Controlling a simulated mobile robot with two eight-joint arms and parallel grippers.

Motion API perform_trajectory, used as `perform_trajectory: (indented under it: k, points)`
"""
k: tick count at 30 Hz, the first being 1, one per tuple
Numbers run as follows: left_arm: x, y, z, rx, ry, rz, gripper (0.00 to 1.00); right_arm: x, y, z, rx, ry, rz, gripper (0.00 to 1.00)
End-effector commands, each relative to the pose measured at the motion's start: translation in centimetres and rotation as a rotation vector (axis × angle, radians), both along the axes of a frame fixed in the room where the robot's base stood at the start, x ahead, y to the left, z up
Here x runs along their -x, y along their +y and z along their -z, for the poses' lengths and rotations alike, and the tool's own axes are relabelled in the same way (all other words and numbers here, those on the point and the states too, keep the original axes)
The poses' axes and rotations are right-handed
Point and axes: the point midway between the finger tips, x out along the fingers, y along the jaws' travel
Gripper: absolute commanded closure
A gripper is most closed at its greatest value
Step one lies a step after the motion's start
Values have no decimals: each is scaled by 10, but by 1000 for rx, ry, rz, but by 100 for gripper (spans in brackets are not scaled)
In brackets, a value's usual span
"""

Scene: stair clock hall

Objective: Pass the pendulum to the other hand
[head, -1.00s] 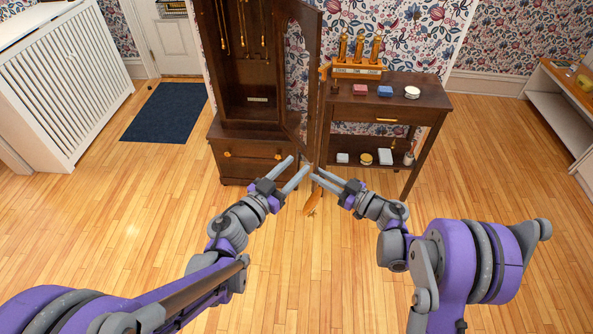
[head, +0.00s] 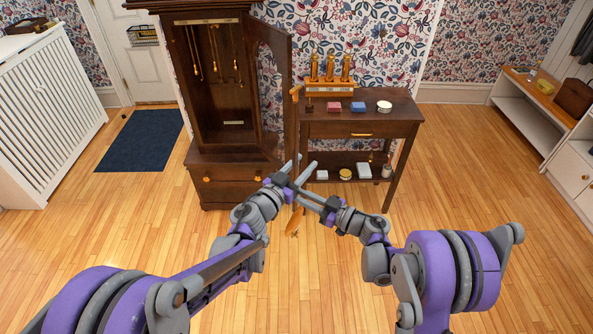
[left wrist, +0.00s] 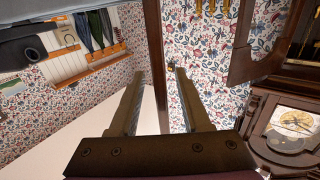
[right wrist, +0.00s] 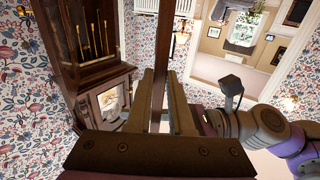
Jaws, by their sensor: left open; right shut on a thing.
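The pendulum has a long dark wooden rod and a brass-coloured bob (head: 296,221) hanging low in the head view. My right gripper (right wrist: 160,76) is shut on the rod, which runs between its fingers in the right wrist view. My left gripper (head: 304,164) is open at the rod, close to the right gripper; their fingers overlap in the head view. In the left wrist view the rod (left wrist: 155,50) stands between the open left fingers, with a gap to the right finger. The exact contact on the left side is hard to tell.
A tall clock case (head: 215,100) with its door (head: 272,50) open stands behind the grippers. Right of it is a dark side table (head: 395,108) with small boxes and brass weights (head: 330,68). A white radiator cover (head: 45,110) is at left. The floor in front is clear.

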Motion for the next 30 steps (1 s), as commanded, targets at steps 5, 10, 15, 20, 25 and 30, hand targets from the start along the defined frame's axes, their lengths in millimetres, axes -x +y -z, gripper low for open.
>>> perform_trajectory:
  k: [5,10,15,20,25,30]
  points:
    - [-1,-1,0,0,0,0,52,0,0,-1,-2,0,0,100]
    - [-1,-1,0,0,0,0,67,0,0,-1,-2,0,0,100]
    - [-1,-1,0,0,0,0,98,0,0,-1,-2,0,0,100]
    - [0,-1,0,1,-1,2,100,0,0,-1,-2,0,0,100]
    - [0,-2,0,1,-1,3,100,0,0,-1,-2,0,0,100]
    - [0,-2,0,1,0,4,100,0,1,-1,-1,0,0,100]
